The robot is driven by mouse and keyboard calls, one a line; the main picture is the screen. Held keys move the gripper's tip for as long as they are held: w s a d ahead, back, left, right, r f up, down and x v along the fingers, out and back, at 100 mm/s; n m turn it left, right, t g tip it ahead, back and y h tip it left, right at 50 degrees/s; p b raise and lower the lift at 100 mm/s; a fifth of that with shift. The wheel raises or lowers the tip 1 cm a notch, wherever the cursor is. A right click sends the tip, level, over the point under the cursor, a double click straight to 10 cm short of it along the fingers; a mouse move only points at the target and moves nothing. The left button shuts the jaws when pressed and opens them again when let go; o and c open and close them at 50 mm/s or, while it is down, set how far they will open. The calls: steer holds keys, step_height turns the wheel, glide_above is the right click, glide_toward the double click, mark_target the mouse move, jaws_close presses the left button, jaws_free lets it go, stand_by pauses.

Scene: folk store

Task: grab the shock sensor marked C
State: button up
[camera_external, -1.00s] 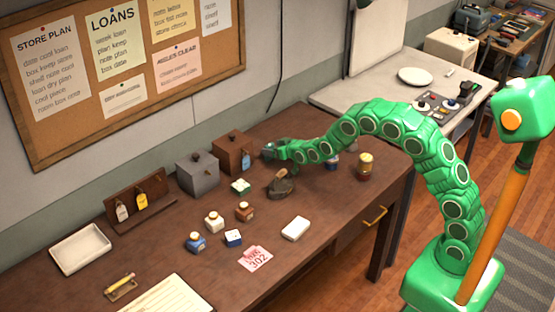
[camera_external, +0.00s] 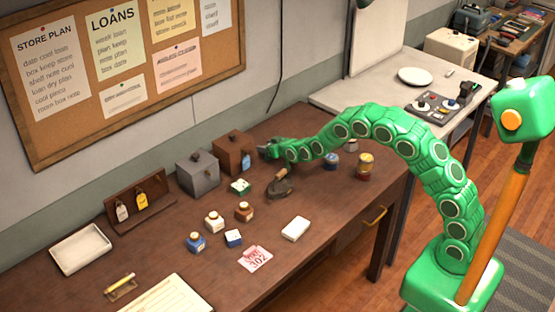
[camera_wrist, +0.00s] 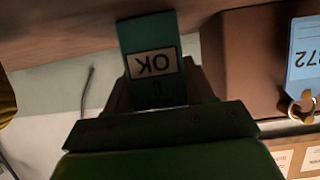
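My gripper (camera_external: 271,150) is at the back of the desk, just right of the brown box (camera_external: 232,151) with a blue tag. In the wrist view a teal piece marked "OK" (camera_wrist: 152,64), upside down, sits between the dark jaw parts; whether it is gripped or part of the gripper is unclear. Small bottles and blocks stand on the desk: a white one (camera_external: 214,222), a brown one (camera_external: 244,212), a blue one (camera_external: 195,243), a blue-and-white block (camera_external: 233,238) and a green-and-white block (camera_external: 239,187). No letter C is readable, so I cannot tell which is the sensor.
A dark object with a brown handle (camera_external: 279,187) lies in front of my gripper. A grey box (camera_external: 198,173) stands left of the brown box. Jars (camera_external: 366,167) stand under and right of my arm. The desk's front middle holds a white block (camera_external: 296,228) and a pink ticket (camera_external: 255,259).

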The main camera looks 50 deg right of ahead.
steer(key=c, duration=0.5)
steer(key=shift+r, duration=0.5)
step_height(320, 180, up, 2)
steer(key=shift+r, duration=0.15)
steer(key=w+r+v, duration=0.1)
steer(key=r+v, duration=0.2)
steer(key=v, duration=1.3)
steer(key=shift+d+r, duration=0.45)
